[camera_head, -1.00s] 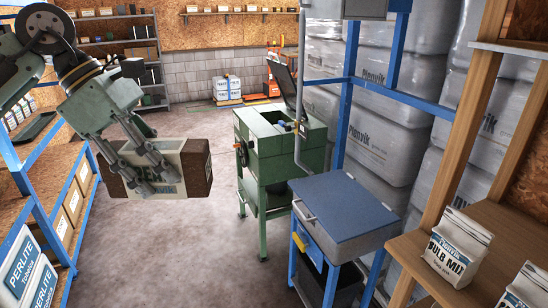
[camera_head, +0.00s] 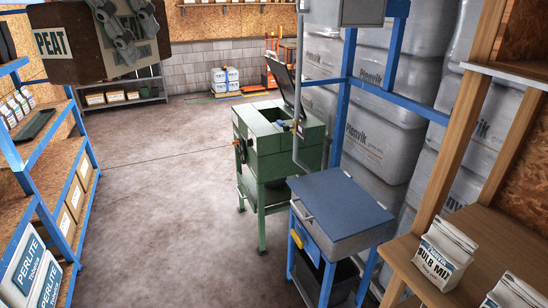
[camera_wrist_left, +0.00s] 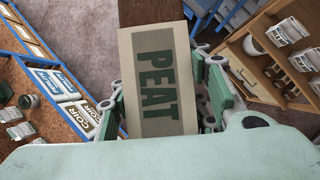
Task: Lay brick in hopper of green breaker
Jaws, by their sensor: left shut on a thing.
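A brown brick with a pale PEAT label (camera_head: 84,45) is high at the upper left of the head view. My left gripper (camera_head: 128,28) is shut on it and holds it in the air. In the left wrist view the PEAT brick (camera_wrist_left: 158,85) sits between the fingers (camera_wrist_left: 160,100). The green breaker (camera_head: 275,150) stands on legs in the middle of the floor, below and to the right of the brick. My right gripper is not in view.
A blue-grey lidded bin (camera_head: 340,210) on a blue frame stands close in front of the breaker. Blue-framed shelves (camera_head: 50,175) line the left, and a wooden shelf (camera_head: 450,225) holds bags at right. The floor left of the breaker is clear.

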